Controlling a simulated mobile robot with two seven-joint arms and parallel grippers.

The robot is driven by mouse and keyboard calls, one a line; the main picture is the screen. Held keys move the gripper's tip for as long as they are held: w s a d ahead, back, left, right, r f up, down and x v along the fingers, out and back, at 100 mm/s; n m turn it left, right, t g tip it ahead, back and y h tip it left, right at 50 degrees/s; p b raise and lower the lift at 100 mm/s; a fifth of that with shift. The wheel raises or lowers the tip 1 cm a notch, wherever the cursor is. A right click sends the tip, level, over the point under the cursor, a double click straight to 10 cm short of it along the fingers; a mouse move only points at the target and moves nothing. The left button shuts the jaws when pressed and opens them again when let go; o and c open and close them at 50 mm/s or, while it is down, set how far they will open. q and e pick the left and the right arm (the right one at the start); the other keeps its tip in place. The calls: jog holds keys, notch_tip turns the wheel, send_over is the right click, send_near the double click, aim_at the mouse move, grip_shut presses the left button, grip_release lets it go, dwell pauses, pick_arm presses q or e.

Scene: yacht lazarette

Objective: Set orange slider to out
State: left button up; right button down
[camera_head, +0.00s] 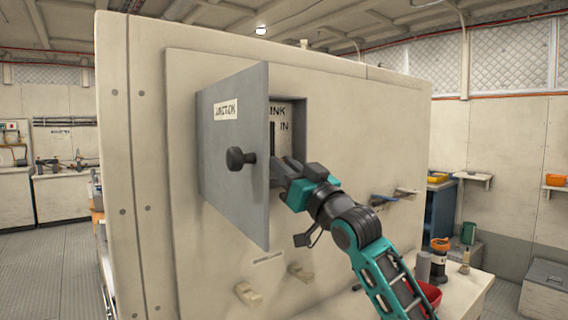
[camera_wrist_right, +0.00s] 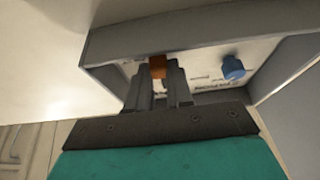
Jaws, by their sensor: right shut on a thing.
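The orange slider (camera_wrist_right: 157,66) shows in the right wrist view as a small orange knob inside a recessed box. My right gripper (camera_wrist_right: 158,80) is shut on it, with a dark finger on each side. In the head view my right gripper (camera_head: 284,172) reaches into the recess behind the open grey door, and the slider is hidden there. A panel in the recess (camera_head: 287,112) carries the labels "LINK" and "IN"; other lettering is hidden by the gripper. My left gripper is not in view.
The grey junction door (camera_head: 232,190) with a black knob (camera_head: 241,157) stands open left of my right gripper. A blue knob (camera_wrist_right: 233,67) sits right of the slider in the recess. Beige brackets (camera_head: 248,293) jut from the wall below.

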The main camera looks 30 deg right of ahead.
jog(key=shift+w+a+f, duration=0.1)
jog(key=shift+f, duration=0.3)
jog(key=c, duration=1.3)
grip_release()
jog(key=o, duration=0.3)
jog(key=shift+r, duration=0.15)
jog(key=b+v, duration=0.2)
jog(key=v, duration=1.1)
jog(key=shift+b, duration=0.4)
jog(key=shift+r, duration=0.1)
